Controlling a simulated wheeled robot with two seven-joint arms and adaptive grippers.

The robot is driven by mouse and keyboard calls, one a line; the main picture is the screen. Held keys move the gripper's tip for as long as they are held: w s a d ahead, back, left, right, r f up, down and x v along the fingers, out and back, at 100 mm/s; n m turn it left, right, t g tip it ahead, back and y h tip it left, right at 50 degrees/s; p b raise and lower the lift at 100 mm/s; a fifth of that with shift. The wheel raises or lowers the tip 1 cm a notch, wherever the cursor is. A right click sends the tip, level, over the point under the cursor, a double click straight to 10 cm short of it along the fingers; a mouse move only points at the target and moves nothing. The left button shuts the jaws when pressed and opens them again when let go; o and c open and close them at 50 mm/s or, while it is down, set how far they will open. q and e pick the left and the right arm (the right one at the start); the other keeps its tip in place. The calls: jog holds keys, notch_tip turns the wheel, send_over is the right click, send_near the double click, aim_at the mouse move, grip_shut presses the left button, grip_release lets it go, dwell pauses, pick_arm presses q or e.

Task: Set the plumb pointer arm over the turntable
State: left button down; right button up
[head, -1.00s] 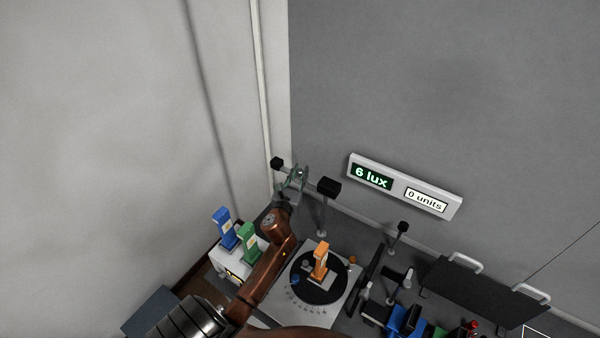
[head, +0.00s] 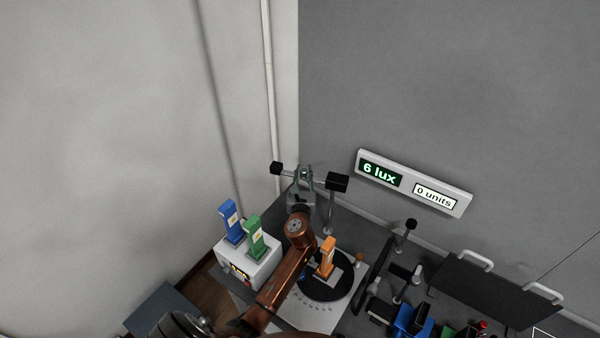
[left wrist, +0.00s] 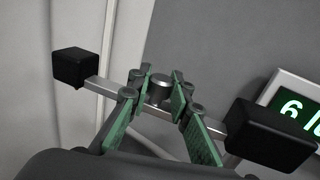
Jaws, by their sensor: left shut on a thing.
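The plumb pointer arm is a grey bar (left wrist: 236,132) with a black block at each end. In the head view its left block (head: 276,168) is out toward the corner and its right block (head: 337,182) sits at the top of a grey post (head: 329,215). My left gripper (head: 305,175) is shut on the middle of the bar; in the left wrist view its green fingers (left wrist: 161,93) flank a round grey knob (left wrist: 160,88). The turntable (head: 312,290) is in front, partly hidden by my left arm, with an orange device on it. My right gripper is not in view.
A white box (head: 262,268) with blue and green devices stands left of the turntable. A black upright panel (head: 372,275) and another post (head: 405,240) stand to its right. A wall display (head: 415,183) reads "6 lux" and "0 units". Walls close off the back and left.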

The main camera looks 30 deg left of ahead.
pick_arm(q)
jog(key=c, duration=1.7)
grip_release()
jog(key=shift+c, duration=0.2)
jog(key=v, duration=1.2)
jog(key=shift+c, duration=0.7)
